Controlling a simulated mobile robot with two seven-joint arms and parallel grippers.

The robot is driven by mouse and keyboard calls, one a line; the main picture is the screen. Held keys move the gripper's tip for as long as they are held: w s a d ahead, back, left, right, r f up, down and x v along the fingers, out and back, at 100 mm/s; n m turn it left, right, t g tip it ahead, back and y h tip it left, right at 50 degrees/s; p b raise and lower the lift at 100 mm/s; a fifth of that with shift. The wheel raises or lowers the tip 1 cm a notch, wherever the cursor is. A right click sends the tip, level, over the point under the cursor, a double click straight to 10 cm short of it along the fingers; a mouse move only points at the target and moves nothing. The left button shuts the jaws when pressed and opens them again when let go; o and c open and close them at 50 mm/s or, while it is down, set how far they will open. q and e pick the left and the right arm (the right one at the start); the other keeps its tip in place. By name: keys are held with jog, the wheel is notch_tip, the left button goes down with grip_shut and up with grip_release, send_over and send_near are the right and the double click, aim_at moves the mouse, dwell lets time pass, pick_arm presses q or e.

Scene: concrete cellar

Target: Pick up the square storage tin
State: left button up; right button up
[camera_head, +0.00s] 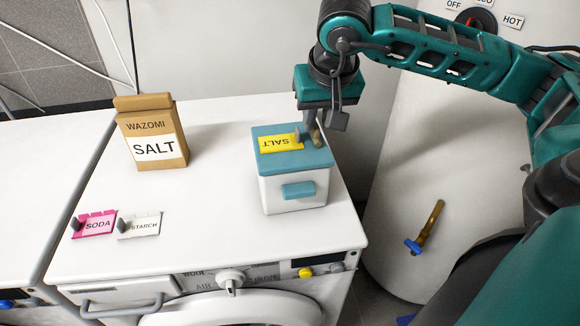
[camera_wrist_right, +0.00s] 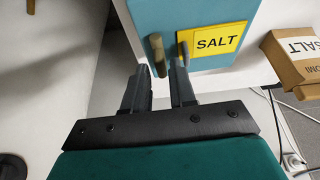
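The square storage tin (camera_head: 293,192) is a white box with a teal lid, a teal front handle and a yellow SALT label. It stands upright on the right side of the white washing machine top. In the right wrist view its teal lid (camera_wrist_right: 178,18) fills the top middle, with a brown knob or peg near the label. My right gripper (camera_head: 322,120) is over the tin's far right edge, fingers pointing down. In the wrist view my right gripper (camera_wrist_right: 158,75) is open, its fingertips apart on either side of the brown peg. My left gripper is not in view.
A brown WAZOMI SALT carton (camera_head: 150,135) stands on the machine, left of the tin. Pink SODA (camera_head: 96,224) and white STARCH (camera_head: 139,226) cards lie near the front left. A white tank with a brass tap (camera_head: 428,226) is at right. The machine top's middle is clear.

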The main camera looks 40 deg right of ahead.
jog(key=shift+x, duration=1.1)
grip_shut()
dwell(0.5)
jog(key=shift+w+r, duration=0.1)
jog(key=shift+r, duration=0.05)
